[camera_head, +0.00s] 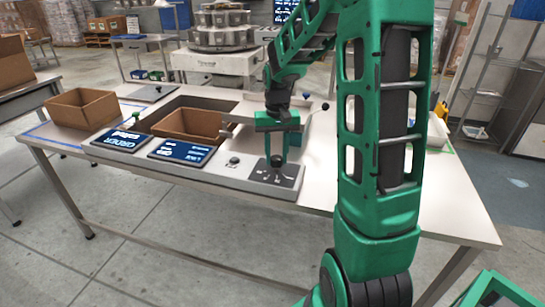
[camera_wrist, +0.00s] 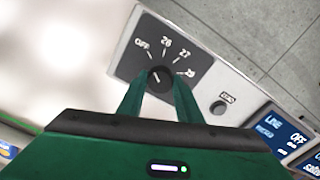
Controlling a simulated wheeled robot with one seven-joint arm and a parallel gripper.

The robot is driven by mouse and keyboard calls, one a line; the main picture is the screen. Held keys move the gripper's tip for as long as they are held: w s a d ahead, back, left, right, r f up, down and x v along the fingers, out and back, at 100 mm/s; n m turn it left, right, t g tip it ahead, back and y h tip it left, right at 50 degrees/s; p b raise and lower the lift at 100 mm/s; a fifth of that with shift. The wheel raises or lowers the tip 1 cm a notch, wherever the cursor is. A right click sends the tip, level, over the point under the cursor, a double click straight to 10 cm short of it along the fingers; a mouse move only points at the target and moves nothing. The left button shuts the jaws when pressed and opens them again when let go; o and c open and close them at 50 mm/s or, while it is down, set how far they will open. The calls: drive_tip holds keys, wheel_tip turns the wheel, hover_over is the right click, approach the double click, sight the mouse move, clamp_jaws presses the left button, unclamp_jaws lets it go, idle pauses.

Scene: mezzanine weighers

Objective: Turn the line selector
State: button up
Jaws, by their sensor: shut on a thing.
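The line selector is a dark square plate (camera_wrist: 178,50) with a round black knob (camera_wrist: 156,74) in its middle, set in a pale panel. White marks around the knob read OFF, 26, 27 and a last number at the right that is hard to read. The knob has a small white mark; its exact pointing is unclear. In the head view the selector plate (camera_head: 288,178) is at the right end of the panel on the table. My gripper (camera_head: 277,160) points down onto it. In the wrist view my gripper (camera_wrist: 159,83) has its fingers shut on the knob, one on each side.
Blue displays (camera_head: 181,151) sit left of the selector; one (camera_wrist: 281,130) reads LINE OFF. A push button (camera_wrist: 218,107) is beside the selector plate. Cardboard boxes (camera_head: 82,107) stand farther left. A ball-ended lever (camera_head: 325,107) rises behind. The table right of the panel is mostly clear.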

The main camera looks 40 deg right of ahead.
sight(276, 157)
drive_tip(key=shift+w+d+r, duration=0.1)
drive_tip(key=shift+w+d, duration=0.05)
drive_tip(key=shift+w, duration=0.05)
drive_tip(key=o, duration=1)
drive_tip(key=shift+o, duration=0.2)
drive_tip(key=shift+s, duration=0.1)
wheel_tip(276, 157, up, 11)
drive_tip(key=shift+f, duration=0.2)
